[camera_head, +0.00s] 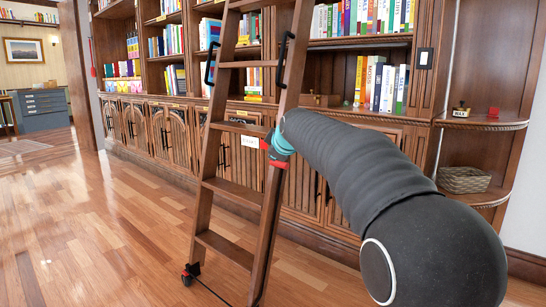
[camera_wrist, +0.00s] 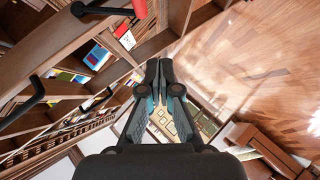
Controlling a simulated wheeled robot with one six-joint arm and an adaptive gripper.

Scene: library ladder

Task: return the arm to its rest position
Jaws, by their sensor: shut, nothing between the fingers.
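My arm (camera_head: 350,165) reaches from the lower right of the head view toward the wooden library ladder (camera_head: 213,160). Its far end, with a teal band, overlaps the ladder's right rail in the picture; I cannot tell whether they touch. My gripper (camera_wrist: 159,68) is in the middle of the wrist view, its two dark fingers together with nothing between them. In the head view the fingers cannot be made out. A red piece (camera_head: 277,162) shows just below the teal band. A white label (camera_head: 249,141) hangs at the ladder beside it.
The bookcase (camera_head: 166,100) with cabinets below stands behind the ladder. The wooden floor (camera_head: 90,230) is clear at left. A brown leather seat (camera_wrist: 258,148) shows in the wrist view.

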